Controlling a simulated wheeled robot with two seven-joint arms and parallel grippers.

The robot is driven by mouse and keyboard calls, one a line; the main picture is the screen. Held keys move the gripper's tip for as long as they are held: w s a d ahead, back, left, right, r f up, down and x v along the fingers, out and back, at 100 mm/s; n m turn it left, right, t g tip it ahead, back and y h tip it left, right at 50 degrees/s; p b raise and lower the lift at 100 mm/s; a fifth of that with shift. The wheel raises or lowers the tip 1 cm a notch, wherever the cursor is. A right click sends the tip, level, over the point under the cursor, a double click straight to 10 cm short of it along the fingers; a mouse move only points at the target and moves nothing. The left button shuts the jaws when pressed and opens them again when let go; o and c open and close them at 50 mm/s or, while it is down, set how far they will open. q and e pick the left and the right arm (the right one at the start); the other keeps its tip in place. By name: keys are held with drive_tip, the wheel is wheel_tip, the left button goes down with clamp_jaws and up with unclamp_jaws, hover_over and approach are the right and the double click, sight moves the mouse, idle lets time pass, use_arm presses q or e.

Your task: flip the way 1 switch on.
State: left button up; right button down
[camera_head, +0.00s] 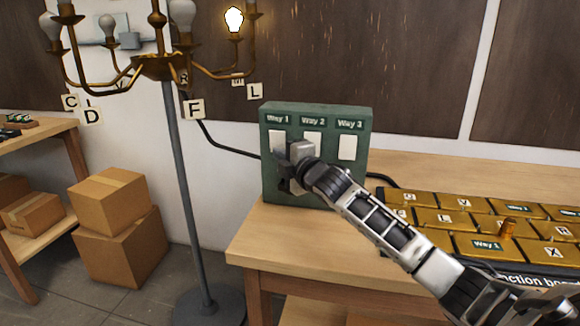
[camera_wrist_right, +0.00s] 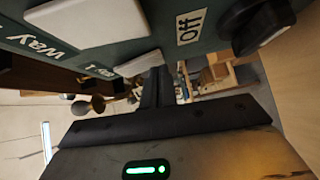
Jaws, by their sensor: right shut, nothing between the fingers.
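The green switch box (camera_head: 270,190) stands on the wooden table, with white switches under the labels Way 1, Way 2 and Way 3. The Way 1 switch (camera_head: 277,144) is at the left, its lower part hidden by my right gripper (camera_head: 287,172). This gripper is shut and empty, close in front of the box below Way 1 and Way 2; I cannot tell whether it touches. In the right wrist view its dark fingers (camera_wrist_right: 157,88) are together beside the green panel, near white switches and an "off" label (camera_wrist_right: 189,26). My left gripper is not in view.
A brass lamp (camera_head: 160,66) on a grey pole stands left of the table, with one bulb (camera_head: 234,20) lit. Letter tags hang near it. A junction board (camera_head: 470,222) with brass tiles lies right of the box. Cardboard boxes (camera_head: 120,240) are stacked at left.

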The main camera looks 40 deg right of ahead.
use_arm(q)
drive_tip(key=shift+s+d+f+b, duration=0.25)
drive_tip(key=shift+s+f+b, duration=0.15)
drive_tip(key=shift+b, duration=0.15)
use_arm(e)
drive_tip(key=s+a+f, duration=0.1)
drive_tip(key=s+a, duration=0.2)
drive_tip(key=s, duration=0.9)
drive_tip(key=shift+s+a, duration=0.2)
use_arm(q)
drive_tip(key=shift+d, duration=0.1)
